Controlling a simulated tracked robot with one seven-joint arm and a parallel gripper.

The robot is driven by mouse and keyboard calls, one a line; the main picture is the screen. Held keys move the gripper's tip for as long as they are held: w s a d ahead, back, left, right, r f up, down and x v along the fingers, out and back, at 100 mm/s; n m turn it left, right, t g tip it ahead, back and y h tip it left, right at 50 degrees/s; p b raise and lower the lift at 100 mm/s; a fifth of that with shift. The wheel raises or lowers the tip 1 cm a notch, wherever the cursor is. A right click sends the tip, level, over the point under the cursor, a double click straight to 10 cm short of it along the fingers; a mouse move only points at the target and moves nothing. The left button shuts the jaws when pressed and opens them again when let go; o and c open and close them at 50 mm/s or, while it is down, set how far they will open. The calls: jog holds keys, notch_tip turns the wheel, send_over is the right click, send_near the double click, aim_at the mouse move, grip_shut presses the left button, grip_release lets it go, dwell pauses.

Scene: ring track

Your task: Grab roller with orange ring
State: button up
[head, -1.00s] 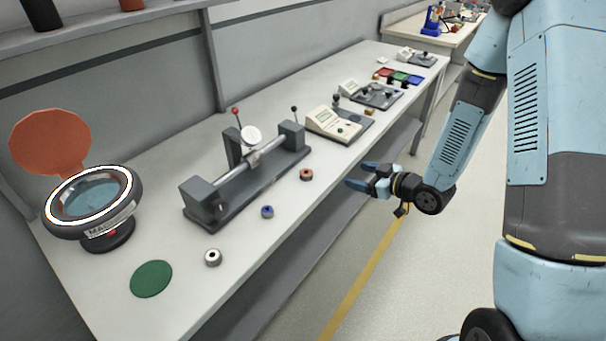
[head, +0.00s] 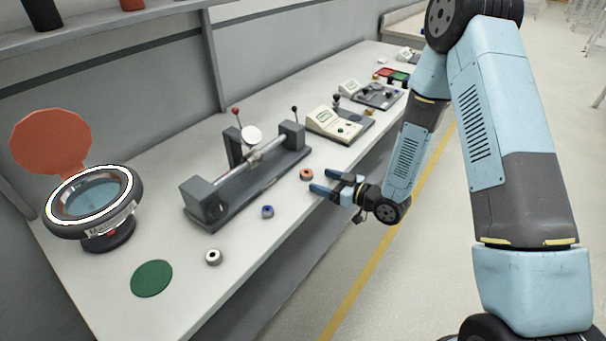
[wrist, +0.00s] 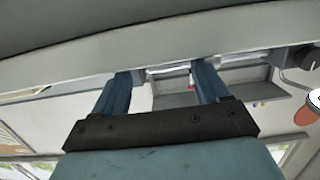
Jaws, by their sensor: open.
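The roller with the orange ring (head: 306,174) stands on the bench near its front edge, in the head view. My gripper (head: 321,183) is open, with its blue fingers just to the right of this roller. I cannot tell whether a finger touches it. A roller with a blue ring (head: 267,211) and a roller with a pale ring (head: 213,257) stand farther left along the bench. In the wrist view my gripper (wrist: 160,75) shows two blue fingers apart with nothing between them; I cannot make out the orange-ringed roller there.
A grey fixture with a shaft (head: 250,170) stands behind the rollers. A ring-lit magnifier (head: 90,205) and a green disc (head: 151,278) are at the left. A cream instrument (head: 338,124) stands behind my gripper. The bench front around the rollers is clear.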

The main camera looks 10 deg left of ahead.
aim_at(311, 173)
jog(key=shift+w+r+x, duration=0.15)
jog(key=shift+r+x, duration=0.05)
jog(key=shift+x, duration=1.2)
jog(key=shift+w+r+x, duration=0.15)
jog(key=shift+x, duration=1.3)
jog(key=shift+d, duration=0.1)
jog(key=c, duration=1.2)
jog(key=shift+c, duration=0.2)
